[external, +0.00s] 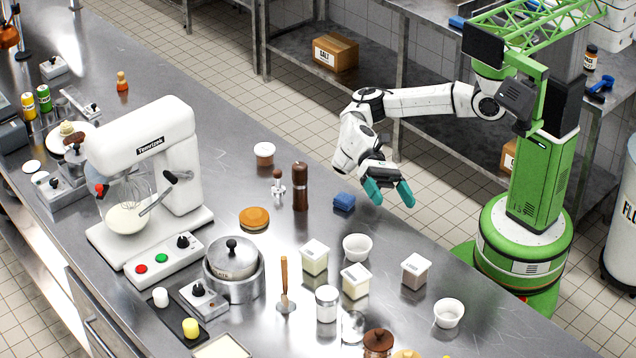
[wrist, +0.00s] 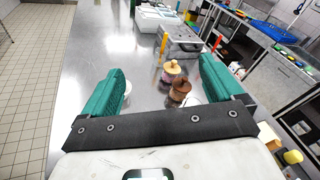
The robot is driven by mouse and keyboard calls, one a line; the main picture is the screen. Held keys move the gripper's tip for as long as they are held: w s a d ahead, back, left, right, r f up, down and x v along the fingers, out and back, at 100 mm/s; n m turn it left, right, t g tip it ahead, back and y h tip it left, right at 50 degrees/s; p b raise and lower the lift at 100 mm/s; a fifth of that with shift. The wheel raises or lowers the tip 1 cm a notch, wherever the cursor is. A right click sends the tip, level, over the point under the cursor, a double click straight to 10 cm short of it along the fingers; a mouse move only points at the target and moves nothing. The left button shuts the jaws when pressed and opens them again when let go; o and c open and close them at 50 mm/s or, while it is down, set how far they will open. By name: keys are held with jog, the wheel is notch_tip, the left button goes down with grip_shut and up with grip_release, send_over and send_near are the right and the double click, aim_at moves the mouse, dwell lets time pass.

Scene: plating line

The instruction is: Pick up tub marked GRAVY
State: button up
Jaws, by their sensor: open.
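Three square lidded tubs stand on the steel counter in the external view: a pale greenish one (external: 314,258), a cream one (external: 355,281) and one with brownish contents (external: 415,271). Their labels are too small to read, so I cannot tell for sure which is marked GRAVY. My gripper (external: 391,194) has teal fingers, spread apart and empty. It is above the counter's far edge, up and left of the brownish tub in the picture, and touches none of the tubs. In the wrist view my gripper (wrist: 165,82) is open; no tub is clearly recognisable there.
White bowls (external: 357,248) (external: 449,313) stand close to the tubs. A blue block (external: 344,202) and a brown pepper mill (external: 300,187) are left of my gripper. A glass jar (external: 326,304) and brown lidded pot (external: 378,343) stand nearer the camera. A mixer (external: 150,170) occupies the left.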

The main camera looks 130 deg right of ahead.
jog(key=s+a+f+n+g+h+b, duration=0.2)
jog(key=s+a+f+g+h, duration=0.15)
jog(key=a+f+g, duration=0.2)
jog(key=m+h+b, duration=0.1)
jog(key=h+b, duration=0.3)
jog(key=h, duration=0.8)
send_near(416, 263)
jog(key=f, duration=0.7)
jog(key=shift+w+d, duration=0.15)
jog(key=shift+d, duration=0.2)
jog(key=shift+a+f, duration=0.15)
jog(key=shift+f, duration=1.15)
jog(key=shift+a+f, duration=0.15)
jog(key=shift+f, duration=1.2)
jog(key=shift+c, duration=0.4)
jog(key=c, duration=1.1)
